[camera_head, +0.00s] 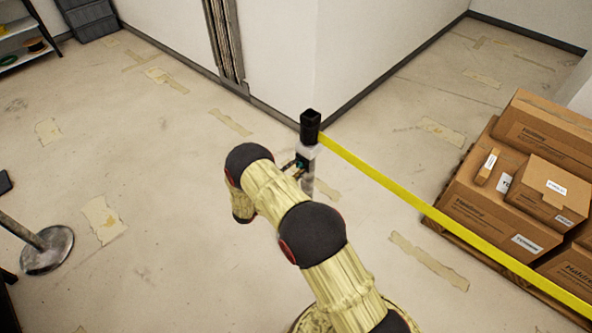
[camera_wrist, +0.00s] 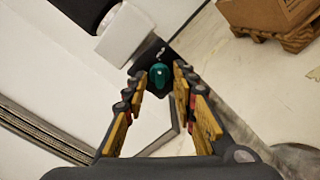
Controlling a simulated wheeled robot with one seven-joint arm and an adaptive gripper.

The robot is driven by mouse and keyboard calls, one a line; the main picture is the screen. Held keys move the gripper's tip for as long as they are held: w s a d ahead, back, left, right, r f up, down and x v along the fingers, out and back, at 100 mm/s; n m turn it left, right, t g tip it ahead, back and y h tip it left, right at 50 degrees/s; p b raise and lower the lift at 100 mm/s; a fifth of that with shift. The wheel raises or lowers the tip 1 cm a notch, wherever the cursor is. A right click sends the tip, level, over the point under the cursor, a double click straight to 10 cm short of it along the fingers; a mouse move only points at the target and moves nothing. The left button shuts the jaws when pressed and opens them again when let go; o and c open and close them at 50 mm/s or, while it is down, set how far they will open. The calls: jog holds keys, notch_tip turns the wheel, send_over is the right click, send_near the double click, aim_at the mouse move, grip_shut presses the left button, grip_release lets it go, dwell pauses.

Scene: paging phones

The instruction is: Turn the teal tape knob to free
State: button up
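The teal tape knob (camera_wrist: 159,75) sits on a dark plate on the side of a post head, and it also shows as a small teal spot in the head view (camera_head: 299,164). The fingers are open, and a small gap shows on each side of the knob. In the head view my gripper is mostly hidden behind my arm.
Cardboard boxes (camera_head: 515,195) stand on a wooden pallet (camera_head: 445,231) at the right, beyond the tape. A wall corner (camera_head: 299,124) is close behind the post. A round metal stand base (camera_head: 47,250) is at the lower left. The floor between is clear.

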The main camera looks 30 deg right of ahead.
jog(key=shift+w+d, duration=0.15)
jog(key=shift+d, duration=0.35)
grip_shut()
